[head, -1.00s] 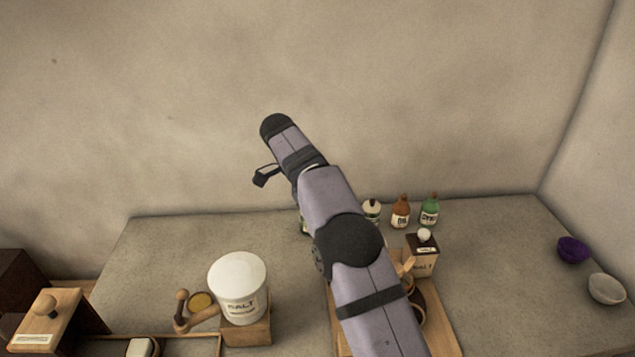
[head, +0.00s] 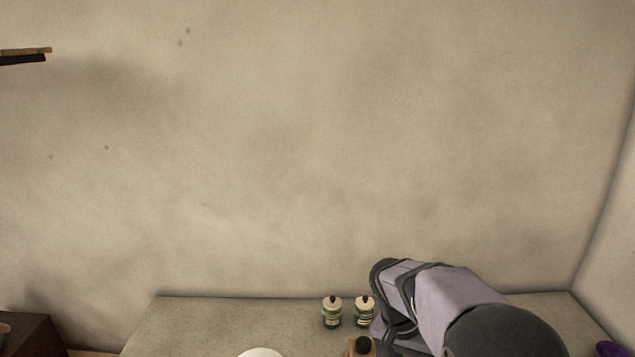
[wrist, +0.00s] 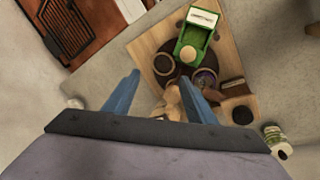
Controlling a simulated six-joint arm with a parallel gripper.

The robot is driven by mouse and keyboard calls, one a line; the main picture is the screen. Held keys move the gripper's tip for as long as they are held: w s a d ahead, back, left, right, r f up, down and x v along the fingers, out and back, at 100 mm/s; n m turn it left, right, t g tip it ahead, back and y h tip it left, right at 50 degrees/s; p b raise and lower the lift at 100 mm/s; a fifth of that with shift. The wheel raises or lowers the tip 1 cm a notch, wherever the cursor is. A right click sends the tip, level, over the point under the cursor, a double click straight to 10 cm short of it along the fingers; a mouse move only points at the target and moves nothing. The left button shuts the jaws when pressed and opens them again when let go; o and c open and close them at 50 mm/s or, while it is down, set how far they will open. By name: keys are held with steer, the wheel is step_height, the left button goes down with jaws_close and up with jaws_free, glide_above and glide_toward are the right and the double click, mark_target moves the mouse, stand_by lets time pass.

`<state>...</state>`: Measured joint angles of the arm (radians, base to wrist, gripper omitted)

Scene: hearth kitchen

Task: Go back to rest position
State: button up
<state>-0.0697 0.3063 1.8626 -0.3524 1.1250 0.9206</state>
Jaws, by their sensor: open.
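My gripper (wrist: 160,78) shows in the wrist view with its two blue fingers apart and nothing between their tips. It hangs over the counter, with the near edge of a wooden board (wrist: 224,52) below and beyond the fingers. A light wooden item lies between the fingers, lower in the picture, partly hidden. In the head view my arm is folded low at the right, and the gripper itself is hidden or out of the picture.
The board bears a green labelled box (wrist: 193,42) and several small pots. Two cream bottles (head: 332,312) stand near the wall, close left of my arm. A shelf (head: 22,56) juts in at upper left.

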steer(key=s+a+f+n+y+b, duration=0.1)
steer(key=s+a+f+n+b, duration=0.1)
steer(key=s+f+n, duration=0.2)
steer(key=s+a+f+n+t+y+b, duration=0.1)
steer(key=s+a+f+n+y+b, duration=0.1)
steer(key=s+f, duration=0.4)
steer(key=s+a+n+b, duration=0.1)
steer(key=s, duration=0.3)
steer(key=shift+s+a+n+y, duration=0.15)
steer(key=shift+s+n+y, duration=0.15)
steer(key=shift+s+n, duration=0.1)
steer(key=shift+r, duration=0.15)
